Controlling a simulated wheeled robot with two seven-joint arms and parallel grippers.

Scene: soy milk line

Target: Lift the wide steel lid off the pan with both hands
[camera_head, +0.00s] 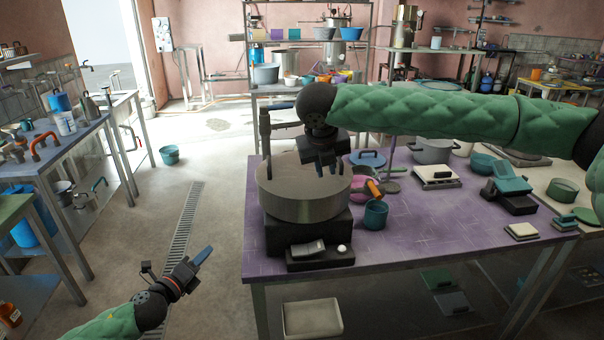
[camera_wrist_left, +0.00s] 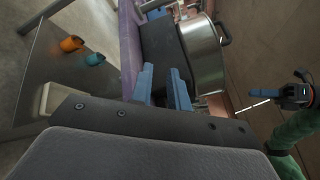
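The wide steel pan (camera_head: 305,208) sits on a black burner (camera_head: 292,240) near the table's left front corner. Its top looks covered by a flat grey steel lid (camera_head: 280,175). My right gripper (camera_head: 327,164) is over the lid, blue fingers apart and pointing down, and hides part of it; contact cannot be told. My left gripper (camera_head: 202,256) is low at the left, clear of the table. In the left wrist view its blue fingers (camera_wrist_left: 162,86) are apart and empty. That view also shows the pan's side (camera_wrist_left: 202,60) and a dark loop handle (camera_wrist_left: 223,34) by its rim.
A teal pot (camera_head: 375,214) stands right of the pan on the purple table (camera_head: 440,225). A blue lid (camera_head: 367,158) and a pink bowl (camera_head: 361,187) lie behind. A grey post (camera_head: 265,135) rises behind the pan. Floor left of the table is open around the drain (camera_head: 180,245).

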